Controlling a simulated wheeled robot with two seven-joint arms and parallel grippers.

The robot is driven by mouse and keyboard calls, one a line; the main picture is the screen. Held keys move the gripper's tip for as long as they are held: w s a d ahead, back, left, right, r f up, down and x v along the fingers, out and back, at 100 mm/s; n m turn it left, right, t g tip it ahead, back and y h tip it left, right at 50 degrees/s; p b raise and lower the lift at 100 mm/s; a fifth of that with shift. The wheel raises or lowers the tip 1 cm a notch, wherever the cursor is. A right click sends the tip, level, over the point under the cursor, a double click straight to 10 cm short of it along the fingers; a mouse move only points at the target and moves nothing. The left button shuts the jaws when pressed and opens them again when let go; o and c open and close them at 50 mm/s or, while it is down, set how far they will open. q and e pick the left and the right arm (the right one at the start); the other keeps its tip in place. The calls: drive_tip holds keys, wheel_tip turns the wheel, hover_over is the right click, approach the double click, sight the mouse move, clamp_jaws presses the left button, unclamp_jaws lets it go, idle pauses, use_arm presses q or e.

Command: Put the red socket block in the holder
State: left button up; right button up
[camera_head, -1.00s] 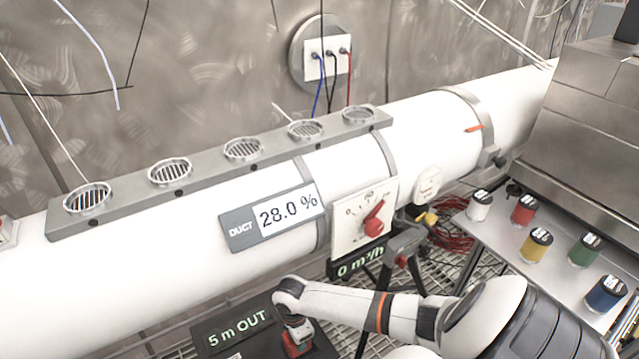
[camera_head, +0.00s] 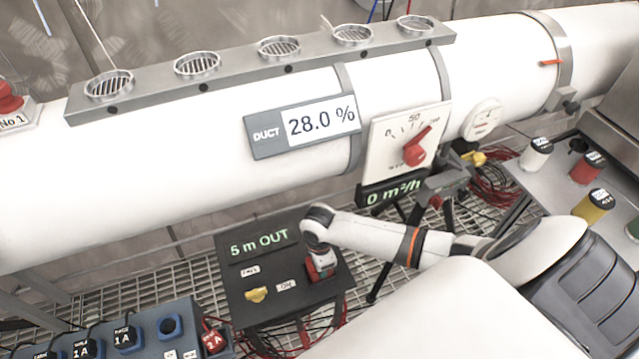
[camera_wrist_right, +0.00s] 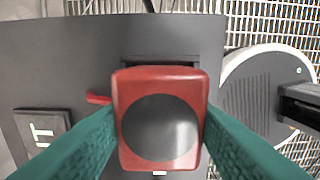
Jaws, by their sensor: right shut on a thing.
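The red socket block (camera_wrist_right: 160,119), with a round dark face, is between the green fingertips of my right gripper (camera_wrist_right: 160,128) in the right wrist view. My right gripper (camera_head: 321,268) is shut on it. In the head view the red block (camera_head: 320,262) is at the right part of the black "5 m OUT" box (camera_head: 247,290), under the bent wrist. A dark slot edge (camera_wrist_right: 160,60) shows just behind the block in the wrist view. I cannot tell whether this is the holder, or whether the block is seated or above it. My left gripper is not in view.
A blue socket box (camera_head: 150,345) with plugs is at lower left. A white duct (camera_head: 210,140) with a red dial (camera_head: 413,153) runs behind. Coloured cans (camera_head: 588,167) stand on the right shelf.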

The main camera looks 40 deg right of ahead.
drive_tip(key=o, duration=1.2)
drive_tip(key=shift+f, duration=0.1)
drive_tip(key=shift+c, duration=0.2)
wheel_tip(320, 180, up, 8)
drive_tip(key=shift+f+p, duration=0.1)
drive_tip(key=shift+p, duration=0.45)
